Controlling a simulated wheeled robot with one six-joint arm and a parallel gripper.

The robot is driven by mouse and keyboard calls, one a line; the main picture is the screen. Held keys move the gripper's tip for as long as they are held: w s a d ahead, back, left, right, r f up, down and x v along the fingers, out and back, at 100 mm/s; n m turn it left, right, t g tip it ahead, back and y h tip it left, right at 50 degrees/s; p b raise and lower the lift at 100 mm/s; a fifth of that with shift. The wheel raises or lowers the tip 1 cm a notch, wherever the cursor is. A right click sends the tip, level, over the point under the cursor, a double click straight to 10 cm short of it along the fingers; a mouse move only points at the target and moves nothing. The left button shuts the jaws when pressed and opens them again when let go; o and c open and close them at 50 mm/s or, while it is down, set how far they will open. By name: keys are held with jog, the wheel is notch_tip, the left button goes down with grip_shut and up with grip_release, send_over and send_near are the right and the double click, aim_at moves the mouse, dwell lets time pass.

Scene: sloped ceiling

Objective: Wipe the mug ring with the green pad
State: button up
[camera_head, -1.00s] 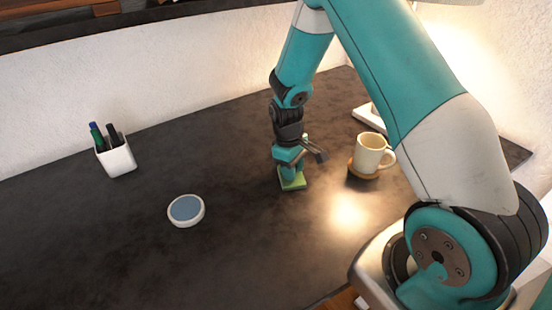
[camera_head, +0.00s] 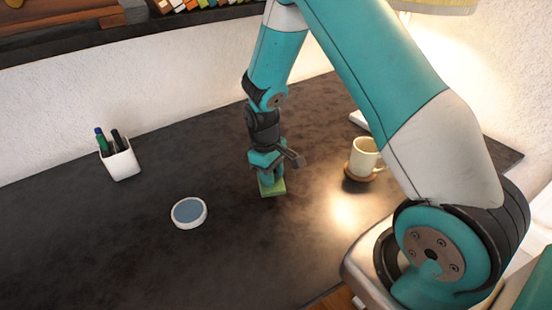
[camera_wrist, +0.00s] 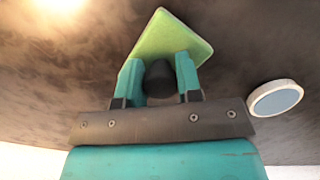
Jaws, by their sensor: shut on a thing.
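My gripper (camera_head: 270,178) points down and is shut on the pad's grip from above. In the wrist view my two teal fingers (camera_wrist: 159,80) close on a dark knob, and the green pad (camera_wrist: 172,38) spreads out beyond them. I cannot tell whether the pad presses on the desk or hovers just above it. No mug ring can be made out on the mottled desk.
A round white dish with a blue-grey top (camera_head: 189,212) lies left of the pad; it also shows in the wrist view (camera_wrist: 276,98). A white pen cup (camera_head: 121,162) stands at the back left by the wall. The desk (camera_head: 110,245) is clear at the front left.

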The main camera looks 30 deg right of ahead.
jog(key=shift+r+p, duration=1.8)
jog(key=shift+r, duration=0.7)
